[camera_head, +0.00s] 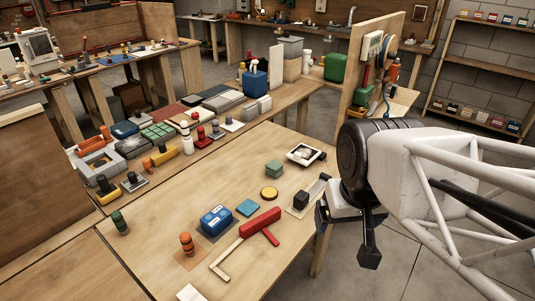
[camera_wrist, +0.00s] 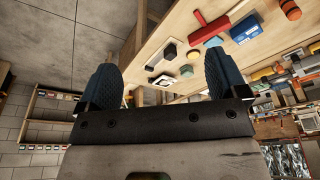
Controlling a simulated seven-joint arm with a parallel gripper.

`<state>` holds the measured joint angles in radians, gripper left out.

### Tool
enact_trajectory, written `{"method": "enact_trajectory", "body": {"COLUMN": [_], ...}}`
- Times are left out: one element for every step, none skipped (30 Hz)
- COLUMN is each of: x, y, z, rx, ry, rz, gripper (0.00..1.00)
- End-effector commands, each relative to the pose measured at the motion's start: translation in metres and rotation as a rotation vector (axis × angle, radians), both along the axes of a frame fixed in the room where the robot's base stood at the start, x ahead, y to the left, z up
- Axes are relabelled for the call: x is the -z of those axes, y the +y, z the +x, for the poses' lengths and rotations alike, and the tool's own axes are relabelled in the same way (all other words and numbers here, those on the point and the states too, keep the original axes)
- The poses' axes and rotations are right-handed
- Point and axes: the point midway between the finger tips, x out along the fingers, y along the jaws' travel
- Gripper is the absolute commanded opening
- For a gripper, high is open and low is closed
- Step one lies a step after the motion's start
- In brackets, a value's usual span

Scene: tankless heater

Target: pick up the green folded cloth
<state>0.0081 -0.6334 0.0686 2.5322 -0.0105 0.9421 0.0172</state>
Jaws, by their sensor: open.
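The green folded cloth (camera_head: 275,168) is a small, squarish green stack lying on the wooden table (camera_head: 180,245), right of the table's middle. In the wrist view it shows as a small green block (camera_wrist: 186,71) between the two fingers, some distance off. My gripper (camera_head: 346,235) is off the table's right edge, to the right of the cloth and apart from it. In the wrist view my gripper (camera_wrist: 160,77) has its two dark fingers wide apart with nothing between them.
Near the cloth are a yellow disc (camera_head: 269,193), a teal square (camera_head: 247,208), a white-and-black device (camera_head: 306,154) and a dark block (camera_head: 301,200) on a strip. A red tool (camera_head: 260,222) and blue box (camera_head: 216,220) lie nearer. Bare wood lies left of the cloth.

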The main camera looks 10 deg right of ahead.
Motion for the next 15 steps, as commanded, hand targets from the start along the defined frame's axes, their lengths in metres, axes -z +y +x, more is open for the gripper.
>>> {"method": "enact_trajectory", "body": {"x": [0.000, 0.000, 0.000, -0.001, -0.001, -0.002, -0.002, -0.003, -0.004, -0.004, -0.005, -0.006, -0.007, -0.007, -0.009], "y": [0.000, 0.000, 0.000, 0.000, 0.000, 0.000, 0.000, 0.000, 0.000, 0.001, 0.001, 0.001, 0.001, 0.001, 0.002], "z": [0.000, 0.001, 0.001, 0.003, 0.004, 0.006, 0.009, 0.012, 0.016, 0.020, 0.024, 0.031, 0.036, 0.042, 0.051], "rx": [0.000, 0.001, 0.002, 0.003, 0.005, 0.008, 0.011, 0.016, 0.021, 0.026, 0.032, 0.041, 0.049, 0.056, 0.067], "ry": [0.000, 0.000, 0.001, 0.001, 0.002, 0.003, 0.004, 0.005, 0.007, 0.010, 0.012, 0.015, 0.016, 0.020, 0.023], "rz": [0.000, 0.000, 0.000, 0.001, 0.001, 0.002, 0.003, 0.004, 0.006, 0.007, 0.009, 0.011, 0.013, 0.015, 0.017], "gripper": [0.92, 0.92, 0.92, 0.92, 0.92, 0.92, 0.92, 0.92, 0.92, 0.92, 0.92, 0.92, 0.92, 0.92, 0.92]}}
